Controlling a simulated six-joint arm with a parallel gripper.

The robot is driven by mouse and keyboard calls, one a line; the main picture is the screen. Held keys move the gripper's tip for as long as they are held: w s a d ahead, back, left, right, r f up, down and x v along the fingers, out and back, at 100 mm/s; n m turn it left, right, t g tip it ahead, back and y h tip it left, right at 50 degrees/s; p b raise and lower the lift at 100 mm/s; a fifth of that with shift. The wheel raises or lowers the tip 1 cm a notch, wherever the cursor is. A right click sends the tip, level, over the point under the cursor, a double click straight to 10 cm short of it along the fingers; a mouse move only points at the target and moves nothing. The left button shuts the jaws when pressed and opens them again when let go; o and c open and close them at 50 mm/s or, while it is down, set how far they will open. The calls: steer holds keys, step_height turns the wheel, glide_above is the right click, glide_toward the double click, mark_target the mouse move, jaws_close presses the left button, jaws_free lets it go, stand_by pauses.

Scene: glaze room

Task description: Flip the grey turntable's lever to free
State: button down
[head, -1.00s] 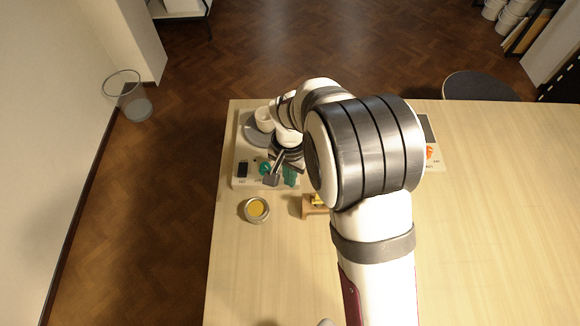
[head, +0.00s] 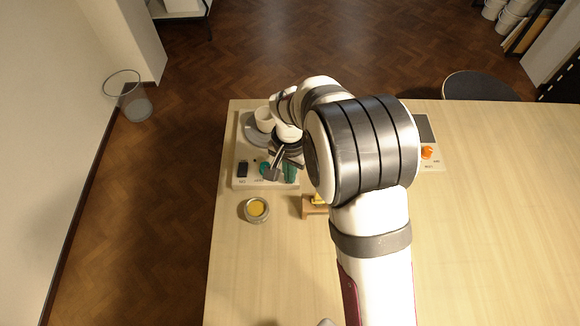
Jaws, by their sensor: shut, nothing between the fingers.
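The grey turntable (head: 250,133) is a grey disc on a pale base unit at the table's left side, with a white cup (head: 264,119) on it. The unit's front panel (head: 240,184) carries a small black switch (head: 243,169) and teal parts (head: 290,172), one of which may be the lever; its labels are too small to read. My gripper (head: 271,175) is shut and empty over the panel, right of the black switch and close to the teal parts. I cannot tell whether it touches them. My wrist hides part of the disc and panel.
A round tin with yellow contents (head: 256,209) and a small wooden block with something yellow (head: 312,206) lie in front of the unit. A second pale unit with an orange knob (head: 427,153) is partly behind my arm. The table (head: 500,220) is clear at right.

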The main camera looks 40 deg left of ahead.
steer(key=shift+w+a, duration=0.85)
step_height(320, 180, up, 7)
steer(key=shift+s+d, duration=0.4)
steer(key=shift+s, duration=0.05)
steer(key=w+d+r+m, duration=0.25)
steer(key=d+r, duration=0.45)
steer(key=d, duration=0.6)
steer(key=s+d+r+m+y, duration=0.1)
steer(key=s+d+r+m, duration=0.1)
steer(key=d, duration=0.5)
steer(key=s+d+r+m, duration=0.1)
steer(key=s+d+r, duration=0.1)
steer(key=d, duration=0.5)
steer(key=s+d+m, duration=0.3)
steer(key=s+d, duration=0.4)
steer(key=s, duration=0.3)
steer(key=shift+d+f+y, duration=0.25)
steer(key=shift+f+y, duration=0.15)
steer(key=shift+f, duration=0.05)
